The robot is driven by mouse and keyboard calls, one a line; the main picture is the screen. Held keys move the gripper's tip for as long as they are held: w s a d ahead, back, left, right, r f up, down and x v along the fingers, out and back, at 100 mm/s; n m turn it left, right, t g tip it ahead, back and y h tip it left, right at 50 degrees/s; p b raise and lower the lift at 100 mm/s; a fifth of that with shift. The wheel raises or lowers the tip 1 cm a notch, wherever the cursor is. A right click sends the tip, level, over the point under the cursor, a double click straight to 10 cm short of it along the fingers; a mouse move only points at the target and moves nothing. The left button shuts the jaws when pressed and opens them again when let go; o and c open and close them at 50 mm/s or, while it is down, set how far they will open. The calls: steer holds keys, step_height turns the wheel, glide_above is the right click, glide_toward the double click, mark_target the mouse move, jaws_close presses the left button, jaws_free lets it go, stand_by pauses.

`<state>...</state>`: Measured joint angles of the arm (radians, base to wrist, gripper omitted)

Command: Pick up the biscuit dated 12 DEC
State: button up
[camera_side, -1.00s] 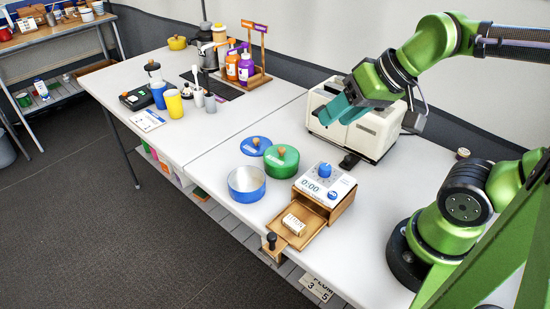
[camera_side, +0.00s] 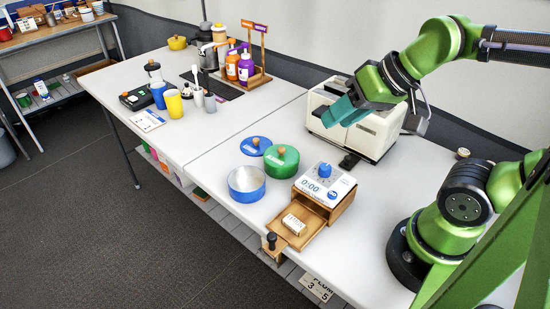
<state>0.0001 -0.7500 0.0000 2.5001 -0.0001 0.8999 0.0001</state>
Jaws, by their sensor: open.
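A small pale block with dark print (camera_side: 294,224), perhaps the biscuit, lies in the pulled-out wooden drawer (camera_side: 307,240) under the white timer box. Its print is too small to read, so I cannot tell any date. My gripper (camera_side: 337,113) has teal fingers and is open and empty. It hangs in front of the white toaster (camera_side: 366,139), up and to the right of the drawer, and hides part of the toaster. No other biscuit can be made out.
The timer box (camera_side: 325,184) with a blue knob stands over the drawer. An open blue pot (camera_side: 246,184), a green lidded pot (camera_side: 281,161) and a blue lid (camera_side: 256,146) are close by on the left. Bottles (camera_side: 245,69) stand farther back. The table front right of the drawer is clear.

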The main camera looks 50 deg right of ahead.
steer(key=n+g+h, duration=0.2)
steer(key=n+g, duration=0.2)
steer(key=g, duration=0.3)
glide_above(292, 220)
step_height(292, 220, down, 6)
steer(key=f, duration=0.1)
steer(key=shift+m, duration=0.3)
step_height(292, 220, down, 16)
steer(key=shift+f, duration=0.1)
steer(key=shift+c, duration=0.3)
jaws_close()
